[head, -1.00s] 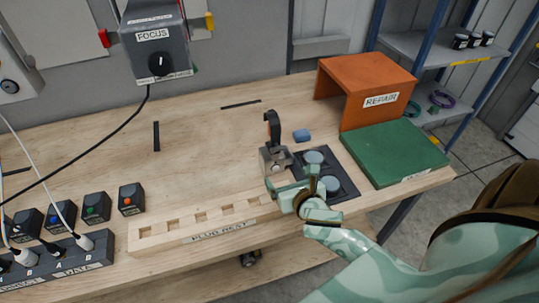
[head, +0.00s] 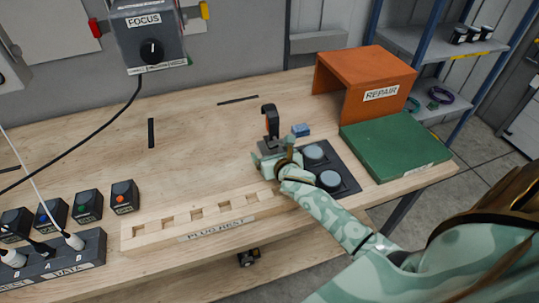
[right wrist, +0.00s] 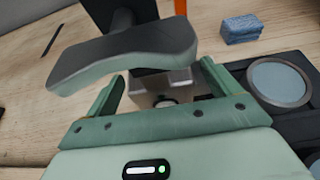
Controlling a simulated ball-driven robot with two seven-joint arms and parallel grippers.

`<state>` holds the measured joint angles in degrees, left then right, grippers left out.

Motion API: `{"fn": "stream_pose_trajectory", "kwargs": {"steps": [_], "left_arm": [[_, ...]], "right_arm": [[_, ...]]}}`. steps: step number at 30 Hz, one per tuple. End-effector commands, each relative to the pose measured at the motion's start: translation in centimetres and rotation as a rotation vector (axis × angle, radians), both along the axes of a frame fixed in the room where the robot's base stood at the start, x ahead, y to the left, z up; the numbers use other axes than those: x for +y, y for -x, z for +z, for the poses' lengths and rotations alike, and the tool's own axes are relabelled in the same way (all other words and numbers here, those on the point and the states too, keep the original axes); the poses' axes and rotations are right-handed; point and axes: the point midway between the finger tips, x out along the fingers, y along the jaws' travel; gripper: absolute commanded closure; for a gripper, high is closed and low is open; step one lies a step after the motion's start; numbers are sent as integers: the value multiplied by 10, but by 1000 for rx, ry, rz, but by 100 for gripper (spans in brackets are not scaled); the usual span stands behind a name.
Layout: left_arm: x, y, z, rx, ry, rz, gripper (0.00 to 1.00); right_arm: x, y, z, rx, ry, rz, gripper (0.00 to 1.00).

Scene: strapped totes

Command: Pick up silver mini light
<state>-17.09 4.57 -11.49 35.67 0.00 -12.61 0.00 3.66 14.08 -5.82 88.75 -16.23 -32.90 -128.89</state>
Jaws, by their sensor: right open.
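A small upright silver-grey device, which looks like the silver mini light, stands on the wooden bench; its dark curved upper part (head: 270,120) shows in the head view. In the right wrist view a grey curved piece (right wrist: 125,52) lies across the near top, with a silver block (right wrist: 177,80) beneath it. My right gripper (head: 275,160) is at the device's base and covers much of it. Its open fingers (right wrist: 160,88) stand on either side of the silver block; I cannot tell whether they touch it. My left gripper is not in view.
A black pad (head: 345,168) with two round discs and a blue block (head: 301,130) lie right of the device. A green board (head: 395,147) and orange REPAIR stand (head: 365,75) are farther right. A wooden plug rest (head: 150,233) is in front. The bench behind is mostly clear.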

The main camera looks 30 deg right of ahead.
Motion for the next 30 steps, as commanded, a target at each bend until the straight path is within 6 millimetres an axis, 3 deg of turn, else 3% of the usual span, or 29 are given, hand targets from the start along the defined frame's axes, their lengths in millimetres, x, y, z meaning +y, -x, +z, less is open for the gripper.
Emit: {"fn": "stream_pose_trajectory", "kwargs": {"steps": [2, 3, 9, 11, 12, 22, 30], "left_arm": [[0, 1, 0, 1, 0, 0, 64], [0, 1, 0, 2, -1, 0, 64], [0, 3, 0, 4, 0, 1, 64], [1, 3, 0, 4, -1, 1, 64], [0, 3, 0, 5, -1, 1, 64], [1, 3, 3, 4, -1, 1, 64], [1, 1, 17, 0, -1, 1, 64]], "right_arm": [[0, 0, 0, 0, 0, 0, 11], [0, 0, 1, 0, 0, 0, 16], [0, 1, 0, 0, 0, 0, 72], [0, 1, 0, 0, 0, 0, 89], [0, -1, 3, -6, 0, 1, 92], [0, -1, 8, -7, 1, 2, 92], [0, -1, 38, -9, 3, 3, 92]]}}
